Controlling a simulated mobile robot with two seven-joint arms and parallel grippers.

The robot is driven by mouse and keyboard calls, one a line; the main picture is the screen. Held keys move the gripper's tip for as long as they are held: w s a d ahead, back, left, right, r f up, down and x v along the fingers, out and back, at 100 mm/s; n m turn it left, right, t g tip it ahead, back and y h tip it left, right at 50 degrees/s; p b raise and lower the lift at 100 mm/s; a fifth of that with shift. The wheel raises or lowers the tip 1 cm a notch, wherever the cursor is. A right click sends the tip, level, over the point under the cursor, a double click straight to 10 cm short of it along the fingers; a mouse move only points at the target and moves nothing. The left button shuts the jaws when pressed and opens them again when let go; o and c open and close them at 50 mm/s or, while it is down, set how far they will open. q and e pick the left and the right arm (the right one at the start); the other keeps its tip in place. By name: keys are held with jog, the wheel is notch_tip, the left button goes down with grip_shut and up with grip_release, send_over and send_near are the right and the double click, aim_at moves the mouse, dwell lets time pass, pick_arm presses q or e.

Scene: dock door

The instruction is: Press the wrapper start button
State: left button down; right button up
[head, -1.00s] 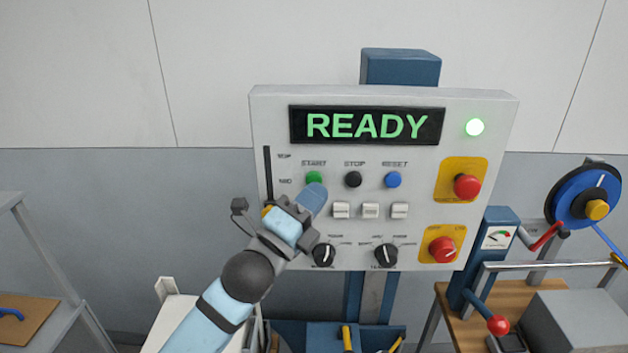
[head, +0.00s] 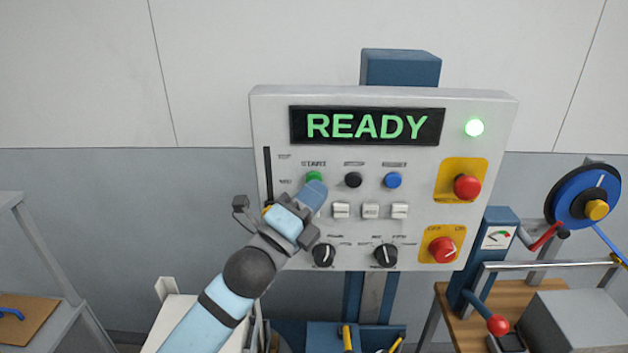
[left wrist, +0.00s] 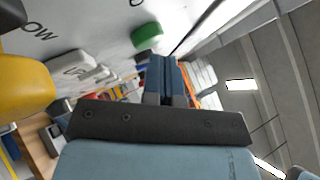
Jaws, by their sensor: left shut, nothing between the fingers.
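The green start button (head: 314,178) sits under the START label at the left of a white control panel (head: 480,120). The panel's display (head: 367,126) reads READY in green. My left gripper (head: 316,190) is shut and empty, its blue fingertips just below the green button in the head view and partly overlapping its lower edge. In the left wrist view the green button (left wrist: 147,36) stands out from the panel, and the closed fingers (left wrist: 162,62) point toward it with a small gap visible. My right gripper is not in view.
Beside the start button are a black button (head: 353,179) and a blue button (head: 393,180). White switches (head: 370,211) and black knobs (head: 386,255) lie below. A lit green lamp (head: 474,127) is at top right.

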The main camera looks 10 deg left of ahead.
pick_arm(q)
jog(key=shift+w, duration=0.5)
dwell(0.5)
jog(key=shift+s, duration=0.15)
jog(key=shift+s+d, duration=0.1)
jog(key=shift+s, duration=0.65)
jog(key=shift+s, duration=0.1)
